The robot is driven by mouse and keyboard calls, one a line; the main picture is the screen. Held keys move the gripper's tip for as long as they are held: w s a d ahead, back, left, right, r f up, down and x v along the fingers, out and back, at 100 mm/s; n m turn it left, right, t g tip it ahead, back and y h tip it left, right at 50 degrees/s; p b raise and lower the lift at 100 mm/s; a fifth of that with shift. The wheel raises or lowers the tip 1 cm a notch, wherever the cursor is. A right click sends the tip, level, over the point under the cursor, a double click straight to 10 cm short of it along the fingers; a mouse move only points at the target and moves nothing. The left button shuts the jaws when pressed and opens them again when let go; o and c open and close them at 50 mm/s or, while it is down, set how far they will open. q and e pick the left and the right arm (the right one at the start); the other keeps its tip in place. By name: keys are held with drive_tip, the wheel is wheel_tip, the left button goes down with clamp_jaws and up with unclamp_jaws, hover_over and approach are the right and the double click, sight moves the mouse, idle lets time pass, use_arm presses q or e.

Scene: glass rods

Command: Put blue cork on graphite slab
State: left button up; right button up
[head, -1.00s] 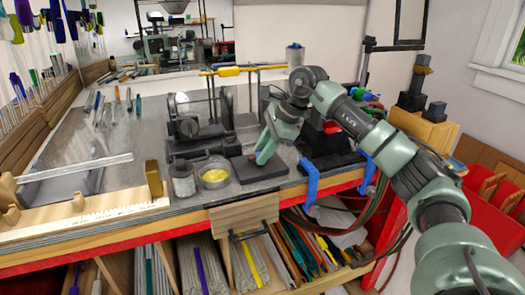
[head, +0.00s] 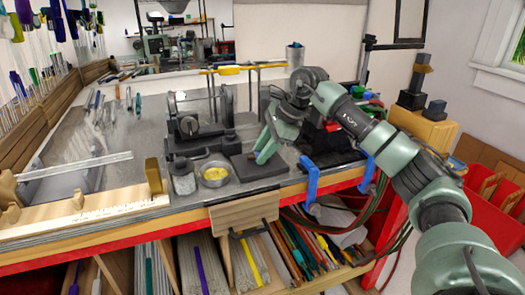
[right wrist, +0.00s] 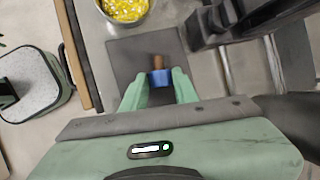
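The blue cork (right wrist: 160,78), with a brown end (right wrist: 159,62), sits between the fingertips of my right gripper (right wrist: 160,82). Both green fingers appear to touch its sides. The graphite slab (right wrist: 125,60) is a flat dark grey plate behind the cork in the right wrist view. In the head view the slab (head: 268,169) lies near the bench's front edge, and my right gripper (head: 261,154) points down over it. I cannot tell whether the cork touches the slab. My left gripper is not in view.
A metal bowl of yellow bits (head: 215,174) and a glass jar (head: 183,180) stand left of the slab. A dark machine (head: 188,122) stands behind them. A blue clamp (head: 311,180) grips the bench edge to the right.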

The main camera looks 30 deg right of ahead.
drive_tip(key=shift+s+a+f, duration=0.15)
drive_tip(key=shift+s+f, duration=0.1)
drive_tip(key=shift+f, duration=0.4)
drive_tip(key=shift+r, duration=0.25)
drive_tip(key=w+v, duration=0.1)
drive_tip(key=v, duration=1.2)
drive_tip(key=shift+r, duration=0.2)
